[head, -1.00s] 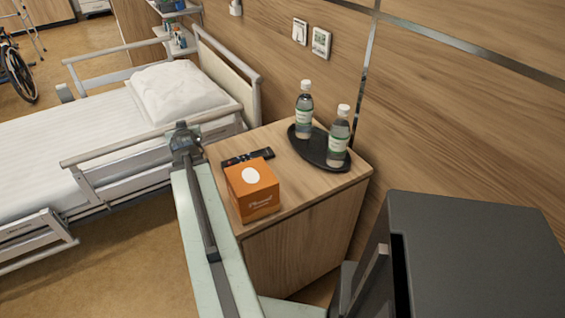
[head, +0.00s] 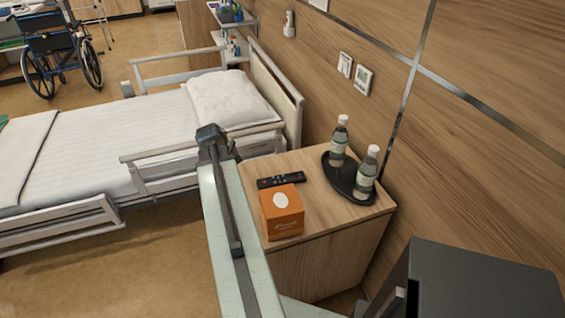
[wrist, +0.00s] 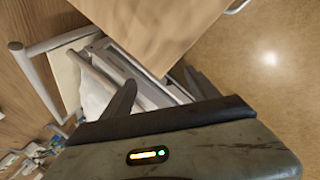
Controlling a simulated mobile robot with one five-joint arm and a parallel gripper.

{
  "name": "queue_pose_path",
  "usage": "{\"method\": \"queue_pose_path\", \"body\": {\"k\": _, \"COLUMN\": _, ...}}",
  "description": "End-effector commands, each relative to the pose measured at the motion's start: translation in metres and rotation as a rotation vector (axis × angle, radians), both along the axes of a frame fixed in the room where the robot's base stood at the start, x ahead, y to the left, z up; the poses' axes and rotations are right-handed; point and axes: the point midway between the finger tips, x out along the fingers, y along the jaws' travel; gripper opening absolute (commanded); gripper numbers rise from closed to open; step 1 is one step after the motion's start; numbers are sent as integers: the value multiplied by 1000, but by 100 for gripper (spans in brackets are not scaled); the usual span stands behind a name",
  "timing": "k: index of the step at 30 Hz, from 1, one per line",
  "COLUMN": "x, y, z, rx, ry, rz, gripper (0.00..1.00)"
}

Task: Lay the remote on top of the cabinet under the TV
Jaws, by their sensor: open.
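The remote (head: 281,180) is black and lies flat on the wooden bedside cabinet (head: 325,225), just behind an orange tissue box (head: 282,216). My gripper (head: 212,138) is at the far end of my pale arm in the head view, left of the remote and apart from it. In the wrist view my gripper (wrist: 160,88) shows two dark fingers spread apart with nothing between them. The remote cannot be made out in the wrist view. No TV and no cabinet under a TV show in these frames.
A black tray (head: 343,184) with two bottles stands at the bedside cabinet's back right. The bed (head: 95,150) with side rails is to the left. A dark grey boxy piece (head: 480,290) stands at lower right. A wheelchair (head: 62,55) is far left; open floor (head: 150,270) lies in front.

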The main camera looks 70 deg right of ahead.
Motion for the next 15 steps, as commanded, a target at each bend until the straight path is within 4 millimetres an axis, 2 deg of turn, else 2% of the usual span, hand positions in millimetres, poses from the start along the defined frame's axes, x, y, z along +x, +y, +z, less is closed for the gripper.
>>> {"method": "queue_pose_path", "body": {"k": 1, "x": -30, "y": -6, "z": 22, "rx": 36, "ry": 135, "rz": 77, "gripper": 69}}
{"method": "queue_pose_path", "body": {"k": 3, "x": -72, "y": -9, "z": 30, "rx": 99, "ry": 309, "rz": 200, "gripper": 69}}
{"method": "queue_pose_path", "body": {"k": 6, "x": -123, "y": -10, "z": 43, "rx": 207, "ry": 496, "rz": 355, "gripper": 69}}
{"method": "queue_pose_path", "body": {"k": 10, "x": -157, "y": -6, "z": 52, "rx": 304, "ry": 613, "rz": 476, "gripper": 69}}
{"method": "queue_pose_path", "body": {"k": 15, "x": -166, "y": -4, "z": 48, "rx": 329, "ry": 638, "rz": 510, "gripper": 69}}
